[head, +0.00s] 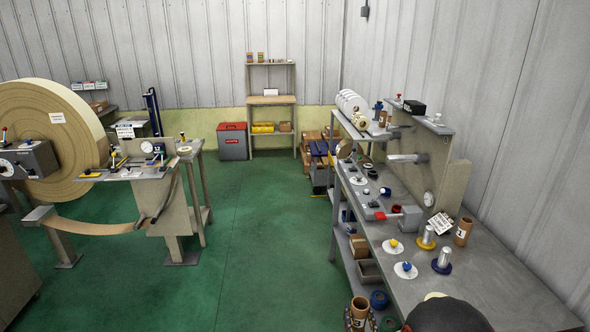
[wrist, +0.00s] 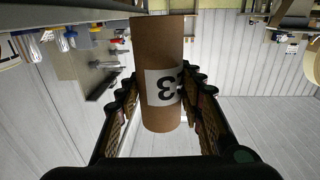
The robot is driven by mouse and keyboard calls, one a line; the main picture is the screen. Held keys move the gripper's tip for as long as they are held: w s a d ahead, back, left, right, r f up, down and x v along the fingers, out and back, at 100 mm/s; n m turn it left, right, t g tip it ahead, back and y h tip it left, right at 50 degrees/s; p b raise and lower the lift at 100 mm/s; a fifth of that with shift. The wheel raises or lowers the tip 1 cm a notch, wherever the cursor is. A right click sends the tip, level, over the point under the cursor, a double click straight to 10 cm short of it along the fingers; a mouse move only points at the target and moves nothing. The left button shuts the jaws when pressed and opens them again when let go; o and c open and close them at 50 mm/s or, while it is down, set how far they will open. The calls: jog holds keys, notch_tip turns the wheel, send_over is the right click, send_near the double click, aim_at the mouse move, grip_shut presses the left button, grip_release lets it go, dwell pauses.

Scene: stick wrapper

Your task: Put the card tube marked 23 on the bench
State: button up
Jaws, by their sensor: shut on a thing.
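A brown card tube (wrist: 158,50) is between the fingers of my gripper (wrist: 160,88), which is shut on it. Its white label shows an upside-down 3 and part of another digit turned towards the right side. In the head view the held tube (head: 359,304) shows at the bottom edge, left of the grey workbench (head: 500,275), with dark fingers beside it. Another brown tube (head: 463,232) with a white label stands upright on that workbench near the wall. I cannot tell which one the task means.
The grey workbench carries spools on pegs (head: 442,260), white discs (head: 406,270), a tag (head: 441,223) and a fixture with a red handle (head: 388,215). Shelves below hold boxes and rolls. A large paper roll (head: 60,140) and machine stand left. The green floor (head: 245,240) between is clear.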

jog(key=s+f, duration=0.5)
jog(key=f, duration=0.2)
jog(key=shift+s+f, duration=0.2)
jog(key=shift+f, duration=0.15)
